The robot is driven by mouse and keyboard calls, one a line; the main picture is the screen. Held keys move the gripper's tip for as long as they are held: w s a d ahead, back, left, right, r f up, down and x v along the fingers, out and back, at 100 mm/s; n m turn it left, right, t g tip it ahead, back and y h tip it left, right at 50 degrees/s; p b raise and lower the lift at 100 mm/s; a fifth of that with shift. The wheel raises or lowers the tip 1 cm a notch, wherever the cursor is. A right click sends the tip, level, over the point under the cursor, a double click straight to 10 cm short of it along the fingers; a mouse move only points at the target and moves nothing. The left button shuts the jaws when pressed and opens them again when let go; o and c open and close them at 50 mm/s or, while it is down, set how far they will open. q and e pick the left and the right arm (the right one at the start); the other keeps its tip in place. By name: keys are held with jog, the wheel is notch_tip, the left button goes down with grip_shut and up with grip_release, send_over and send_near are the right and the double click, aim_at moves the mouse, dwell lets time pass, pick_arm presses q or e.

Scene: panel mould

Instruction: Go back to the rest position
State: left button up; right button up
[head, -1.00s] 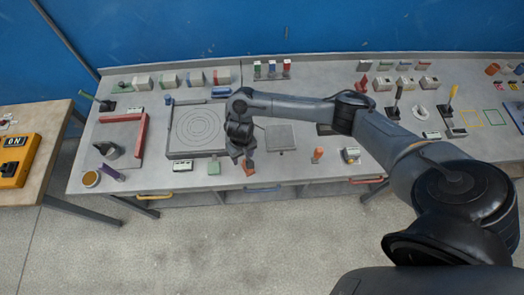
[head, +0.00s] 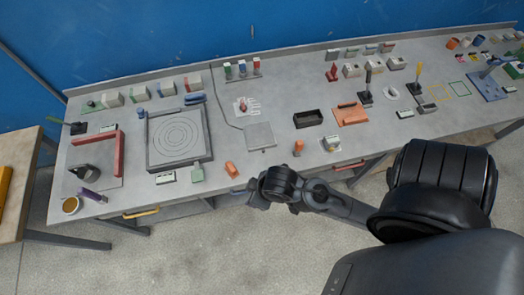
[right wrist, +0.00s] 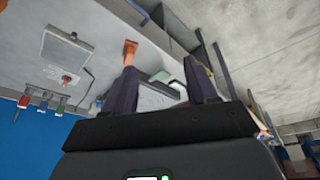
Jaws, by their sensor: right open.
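My right arm comes in from the right in the head view. Its gripper (head: 256,198) hangs in front of the bench's front edge, over the floor, partly hidden behind the arm's rounded joint. In the right wrist view the two dark fingers of the right gripper (right wrist: 160,68) stand apart with nothing held between them. My left gripper is not in view.
The long grey bench (head: 275,170) carries a square plate with rings (head: 180,138), a grey pad (head: 259,136), a black bin (head: 308,118) and several small parts. A yellow handle (head: 141,212) juts from its front. The floor in front is clear.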

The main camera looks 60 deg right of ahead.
jog(key=shift+s+d+r, duration=0.15)
jog(key=shift+s+d, duration=0.5)
jog(key=shift+s, duration=0.25)
jog(key=shift+r, duration=0.1)
notch_tip(320, 180, up, 8)
jog(key=p, duration=0.8)
